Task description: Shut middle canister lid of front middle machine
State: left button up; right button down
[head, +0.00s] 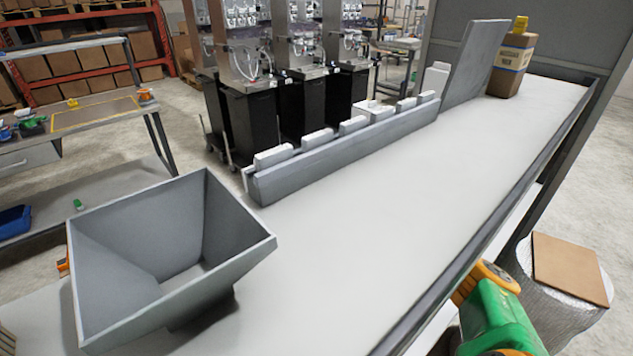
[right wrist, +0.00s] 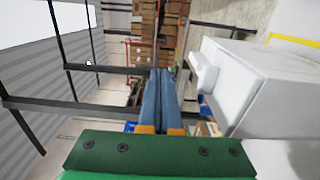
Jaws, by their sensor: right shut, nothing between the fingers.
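Steel machines (head: 240,60) on black cabinets stand in a row beyond the worktop in the head view. The one in the middle of the front (head: 302,52) has clear canisters (head: 303,12) near the top edge of the picture. They are small and cut off, so I cannot tell which lids are open. My right gripper (right wrist: 164,73) shows in the right wrist view with its two blue fingers together and nothing between them. It is far from the machines. My left gripper is in neither view.
A long grey worktop (head: 385,205) lies between me and the machines. It carries a grey hopper (head: 240,265), a low rail (head: 340,153) with white blocks, an upright panel (head: 475,65) and a brown container (head: 510,65). A cardboard-topped stool (head: 570,268) stands at right.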

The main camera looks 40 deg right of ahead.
jog(key=shift+w+d, duration=0.1)
jog(key=shift+f, duration=0.1)
dwell(0.5)
jog(key=shift+s+f, duration=0.15)
jog(key=shift+s, duration=0.2)
jog(key=s+b, duration=0.5)
jog(key=s, duration=0.1)
jog(key=shift+s+d+r, duration=0.15)
jog(key=shift+r, duration=0.1)
